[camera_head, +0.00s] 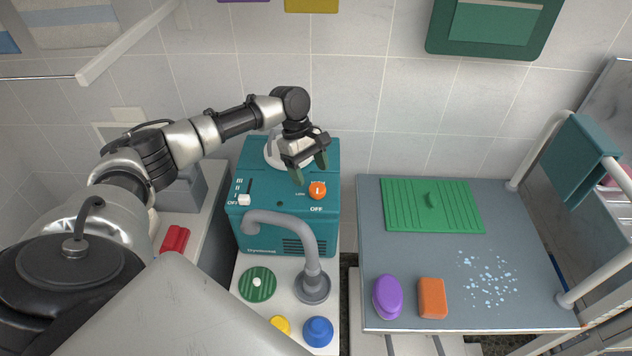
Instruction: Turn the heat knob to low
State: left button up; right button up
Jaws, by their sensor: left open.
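The heat knob (317,190) is a round orange knob on the sloped top of a teal dryer box (262,216). A light mark shows on its face, and printed labels stand around it, with "OFF" below it. I cannot tell its exact setting. My left gripper (310,174) is open and empty, with its greenish fingertips just above and to the left of the knob. I see no contact with the knob. A white slider (244,199) with its own marks sits on the left of the same panel. My right gripper is not in view.
A grey curved hose with nozzle (313,286) stands in front of the box. A grey table (400,252) at right holds a green ridged mat (432,205), a purple oval item (387,296) and an orange block (432,297). Blue and yellow round items lie near the front.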

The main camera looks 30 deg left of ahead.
aim_at(318, 186)
pick_arm(q)
jog(key=x, duration=0.2)
jog(key=w+x, duration=0.1)
jog(key=x, duration=0.1)
jog(key=shift+d+f, duration=0.1)
jog(key=shift+f, duration=0.1)
jog(key=shift+s+d+f, duration=0.15)
jog(key=shift+s+f, duration=0.1)
jog(key=shift+w, duration=0.1)
jog(key=shift+c, duration=1.4)
jog(key=c, duration=0.6)
jog(key=shift+r+m+g+p, duration=0.2)
jog(key=shift+m+g+p, duration=0.3)
jog(key=shift+m+p, duration=0.9)
jog(key=m+g+y+p, duration=0.1)
jog(key=m, duration=0.2)
jog(key=shift+w+d+f+m, duration=0.1)
jog(key=shift+m, duration=0.2)
jog(key=m+y+p, duration=0.1)
jog(key=m, duration=0.2)
jog(key=m+g+y+p, duration=0.1)
jog(key=m, duration=0.2)
jog(key=m+y+p, duration=0.2)
jog(key=m, duration=0.3)
jog(key=shift+d, duration=0.1)
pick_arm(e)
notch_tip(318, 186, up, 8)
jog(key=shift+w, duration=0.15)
pick_arm(q)
jog(key=shift+m, duration=0.4)
